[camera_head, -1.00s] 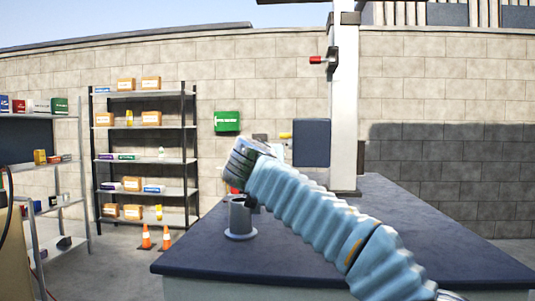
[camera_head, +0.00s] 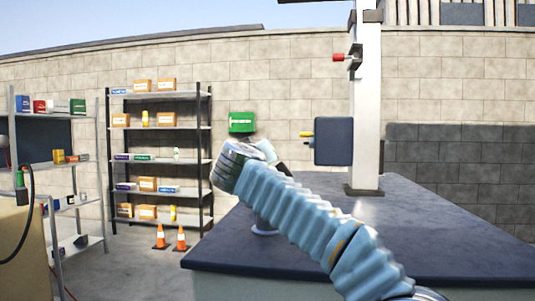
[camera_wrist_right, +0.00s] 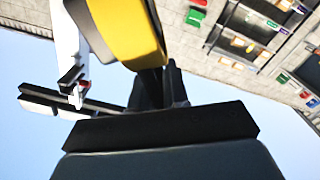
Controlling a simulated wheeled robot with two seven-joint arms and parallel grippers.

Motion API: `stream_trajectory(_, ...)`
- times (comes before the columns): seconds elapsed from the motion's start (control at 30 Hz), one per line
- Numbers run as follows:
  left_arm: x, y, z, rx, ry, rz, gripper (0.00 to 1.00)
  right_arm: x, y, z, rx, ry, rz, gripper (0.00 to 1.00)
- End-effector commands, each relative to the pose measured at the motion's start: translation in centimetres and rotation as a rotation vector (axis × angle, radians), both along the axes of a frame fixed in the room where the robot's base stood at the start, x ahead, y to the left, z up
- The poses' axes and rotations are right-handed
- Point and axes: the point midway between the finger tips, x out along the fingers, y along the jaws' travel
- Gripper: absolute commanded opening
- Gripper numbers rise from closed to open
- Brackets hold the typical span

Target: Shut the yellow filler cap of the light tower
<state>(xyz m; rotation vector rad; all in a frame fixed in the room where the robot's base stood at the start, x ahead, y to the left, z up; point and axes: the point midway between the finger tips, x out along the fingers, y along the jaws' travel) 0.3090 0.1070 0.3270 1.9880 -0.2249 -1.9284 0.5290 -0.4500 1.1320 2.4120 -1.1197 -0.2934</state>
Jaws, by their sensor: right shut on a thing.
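My right arm crosses the head view from the lower right, and my right gripper (camera_head: 268,152) is at its far end above the counter. Its fingertips are small and partly hidden by the wrist there. In the right wrist view the dark gripper (camera_wrist_right: 160,88) is shut, and a large yellow and dark piece (camera_wrist_right: 130,28) is close in front of it; I cannot tell whether this is the filler cap. A small yellow knob (camera_head: 306,134) sticks out left of a dark blue box (camera_head: 334,141) on the white mast (camera_head: 366,110). My left gripper is not in view.
The dark counter (camera_head: 440,235) has clear room to the right. A round base (camera_head: 264,229) on it is mostly hidden by my arm. A red knob (camera_head: 339,58) sits higher on the mast. Shelves (camera_head: 160,128) and cones (camera_head: 161,237) stand at left.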

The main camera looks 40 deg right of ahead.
Motion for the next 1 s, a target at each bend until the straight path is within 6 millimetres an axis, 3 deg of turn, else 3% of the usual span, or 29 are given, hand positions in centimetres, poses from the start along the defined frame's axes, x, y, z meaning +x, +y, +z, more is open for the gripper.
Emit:
stream_trajectory(0.5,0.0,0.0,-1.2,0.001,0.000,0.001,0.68,2.7,2.5,-4.1,-0.322,0.374,0.006,0.00)
stream_trajectory(1.0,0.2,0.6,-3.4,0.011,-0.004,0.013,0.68,3.6,3.2,-8.0,-0.543,0.631,0.005,0.00)
